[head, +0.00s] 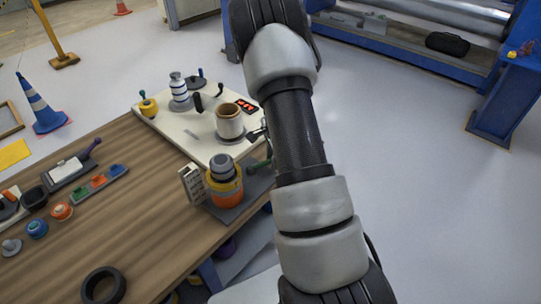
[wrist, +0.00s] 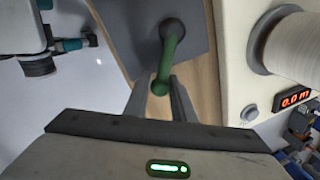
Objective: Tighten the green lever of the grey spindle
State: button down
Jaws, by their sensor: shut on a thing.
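The green lever (wrist: 166,62) runs from a dark round pivot on a grey plate (wrist: 130,30) to its rounded end in the wrist view. My gripper (wrist: 160,92) is shut on that end, one finger on each side. In the head view the lever (head: 262,163) shows beside my arm, at the right of a stack with a grey top and yellow and orange bands (head: 224,184), on a grey base at the table edge. My fingers are hidden behind my arm there. The spindle's body is not clear in the wrist view.
A white board (head: 165,118) beyond the lever bears a brown-topped white roll (head: 229,120), a red display (head: 247,106) and several small fittings. A small white panel (head: 190,184) stands left of the banded stack. A black ring (head: 103,286) lies on the wooden table (head: 130,220).

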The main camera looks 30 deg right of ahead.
jog(key=s+m, duration=0.1)
jog(key=m+p, duration=0.1)
jog(key=shift+s+a+r+m+h, duration=0.1)
jog(key=shift+s+a+m+h, duration=0.2)
jog(key=shift+s+a+m, duration=0.1)
jog(key=shift+s+a+m+p, duration=0.35)
jog(key=shift+m+p, duration=0.1)
jog(key=shift+m, duration=0.35)
jog(key=shift+s+a+m+p, duration=0.2)
jog(key=shift+s+m+p, duration=0.2)
jog(key=shift+m, duration=0.4)
jog(key=c, duration=1.5)
grip_release()
jog(key=p+v, duration=0.1)
jog(key=v, duration=0.4)
jog(key=p+v, duration=0.1)
jog(key=v, duration=1.1)
jog(key=shift+w+a+r+p, duration=0.15)
jog(key=shift+w+a+p, duration=0.1)
jog(key=shift+a+p, duration=0.15)
